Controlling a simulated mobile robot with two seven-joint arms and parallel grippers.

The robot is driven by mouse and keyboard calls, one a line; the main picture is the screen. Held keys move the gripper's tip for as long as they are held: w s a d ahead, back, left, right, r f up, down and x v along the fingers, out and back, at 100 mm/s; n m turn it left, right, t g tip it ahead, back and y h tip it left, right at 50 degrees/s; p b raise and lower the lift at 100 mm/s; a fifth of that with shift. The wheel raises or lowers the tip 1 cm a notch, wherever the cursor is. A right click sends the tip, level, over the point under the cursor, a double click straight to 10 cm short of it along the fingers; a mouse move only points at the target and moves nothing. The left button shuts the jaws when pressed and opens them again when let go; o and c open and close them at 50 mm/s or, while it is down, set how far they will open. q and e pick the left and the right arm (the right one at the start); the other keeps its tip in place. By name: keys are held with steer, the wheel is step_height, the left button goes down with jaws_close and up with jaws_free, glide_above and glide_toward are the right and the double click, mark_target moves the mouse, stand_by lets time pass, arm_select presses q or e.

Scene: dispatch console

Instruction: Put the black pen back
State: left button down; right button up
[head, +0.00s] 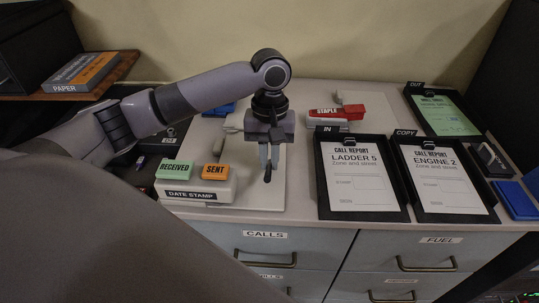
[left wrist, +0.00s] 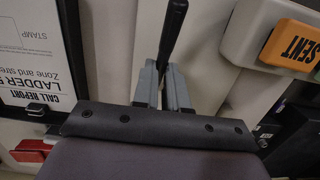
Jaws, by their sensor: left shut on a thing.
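My left gripper (head: 269,165) is shut on the black pen (head: 267,174) and points down over the pale board on the cabinet top, to the right of the orange SENT stamp. In the left wrist view the gripper (left wrist: 163,82) has the black pen (left wrist: 172,32) between its fingers, the pen sticking out past the tips. I cannot tell whether the pen touches the board. My right gripper is not in view.
The DATE STAMP stand (head: 194,195) holds the green RECEIVED stamp (head: 174,169) and the orange SENT stamp (head: 215,171). The IN clipboard (head: 355,209) and COPY clipboard (head: 444,210) lie to the right. A red stapler (head: 340,113) is behind.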

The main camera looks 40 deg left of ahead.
mark_target(270, 163)
arm_select(q)
steer(key=c, duration=1.2)
jaws_free()
steer(key=shift+f, duration=0.1)
steer(key=shift+o, duration=0.2)
step_height(270, 163, up, 12)
steer(key=w, duration=0.1)
steer(key=shift+a, duration=0.35)
